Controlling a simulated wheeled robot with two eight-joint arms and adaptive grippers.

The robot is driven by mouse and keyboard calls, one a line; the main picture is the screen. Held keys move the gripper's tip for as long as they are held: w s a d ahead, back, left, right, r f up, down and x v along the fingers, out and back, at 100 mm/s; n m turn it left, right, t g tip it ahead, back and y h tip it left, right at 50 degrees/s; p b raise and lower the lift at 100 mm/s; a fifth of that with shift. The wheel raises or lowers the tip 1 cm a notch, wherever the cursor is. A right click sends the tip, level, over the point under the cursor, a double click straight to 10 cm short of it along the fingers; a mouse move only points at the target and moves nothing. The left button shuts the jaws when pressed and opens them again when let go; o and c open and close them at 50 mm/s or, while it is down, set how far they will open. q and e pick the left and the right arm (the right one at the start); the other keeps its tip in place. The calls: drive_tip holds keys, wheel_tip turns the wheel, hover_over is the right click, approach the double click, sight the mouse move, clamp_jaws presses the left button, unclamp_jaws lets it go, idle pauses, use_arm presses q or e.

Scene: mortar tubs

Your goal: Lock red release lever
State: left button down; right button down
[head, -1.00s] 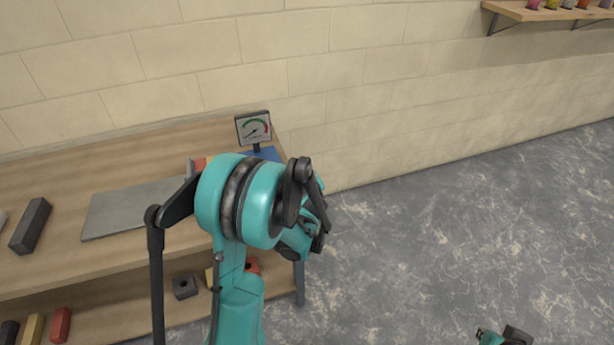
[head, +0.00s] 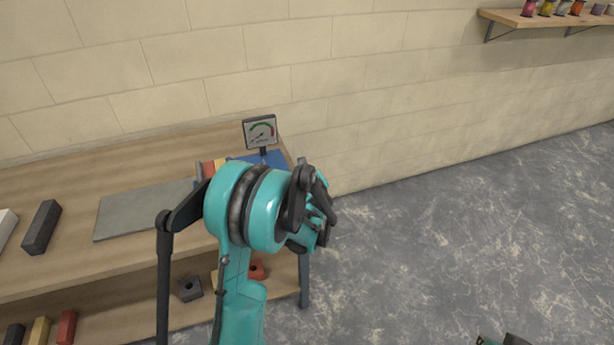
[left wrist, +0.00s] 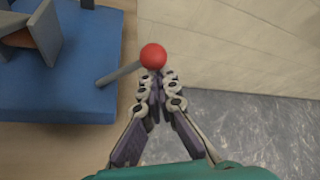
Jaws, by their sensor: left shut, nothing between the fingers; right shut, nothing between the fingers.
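The red release lever has a round red knob (left wrist: 153,57) on a thin grey rod (left wrist: 118,74) that comes out of the side of a blue base (left wrist: 60,85). My left gripper (left wrist: 158,76) is shut and empty in the left wrist view, its fingertips right by the knob. Whether they touch it I cannot tell. In the head view my left arm covers the lever, and the blue base (head: 268,158) shows only in part behind it. My right gripper (head: 508,340) shows only as a small piece at the bottom edge, shut and away from the bench.
A dial gauge (head: 261,132) stands upright at the blue base, near the right end of the wooden bench (head: 75,195). A grey plate (head: 140,212) and a dark bar (head: 41,227) lie on top. Blocks sit on the lower shelf. Floor to the right is clear.

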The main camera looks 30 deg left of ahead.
sight(301, 169)
use_arm(q)
drive_tip(key=shift+s+a+r+p, duration=0.4)
drive_tip(key=shift+s+a+r, duration=0.55)
drive_tip(key=shift+s+r, duration=0.25)
use_arm(e)
drive_tip(key=shift+s+r, duration=0.45)
drive_tip(key=shift+r, duration=0.05)
use_arm(q)
drive_tip(key=shift+a, duration=0.1)
